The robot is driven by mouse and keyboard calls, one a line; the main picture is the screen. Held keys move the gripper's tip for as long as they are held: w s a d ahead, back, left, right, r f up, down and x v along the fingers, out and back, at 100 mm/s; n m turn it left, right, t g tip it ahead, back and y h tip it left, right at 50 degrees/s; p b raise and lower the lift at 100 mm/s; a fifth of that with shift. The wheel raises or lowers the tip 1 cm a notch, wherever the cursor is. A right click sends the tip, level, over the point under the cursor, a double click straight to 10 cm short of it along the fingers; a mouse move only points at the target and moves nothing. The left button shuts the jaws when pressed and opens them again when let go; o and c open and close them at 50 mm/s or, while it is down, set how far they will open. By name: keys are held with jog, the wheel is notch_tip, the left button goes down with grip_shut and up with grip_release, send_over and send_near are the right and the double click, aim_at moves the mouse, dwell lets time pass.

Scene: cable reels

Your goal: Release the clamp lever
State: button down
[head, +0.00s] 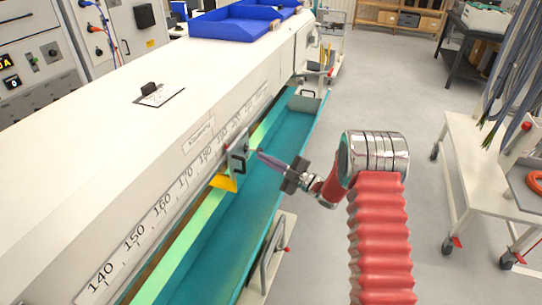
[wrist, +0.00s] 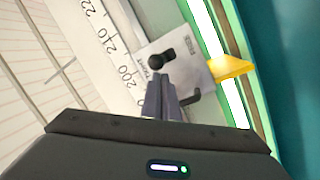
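A pale plate (head: 231,164) with black fittings stands on the scale rail at the bench's front edge; a yellow pointer (head: 224,182) sticks out below it. In the wrist view the plate (wrist: 185,66) carries a black knob-ended lever (wrist: 161,52) and a black bent handle (wrist: 190,98); small lettering beside the lever is hard to read. My gripper (head: 259,154) faces the plate from the right. Its fingers (wrist: 160,84) are together, with nothing visible between them. The tips appear just below the lever's knob; I cannot tell whether they touch.
The long white bench (head: 190,60) carries a number scale (head: 160,198) along its front. A teal trough (head: 228,245) runs below. Blue bins (head: 235,22) stand on the far end. A second black knob (head: 148,88) sits on the bench top. A white cart (head: 485,165) stands right; grey floor between is clear.

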jog(key=shift+f, duration=0.45)
jog(key=s+d+f, duration=0.4)
jog(key=s+d, duration=0.2)
jog(key=s, duration=0.2)
jog(key=shift+s+d, duration=0.25)
jog(key=shift+d, duration=0.15)
jog(key=shift+f, duration=0.1)
dwell(0.3)
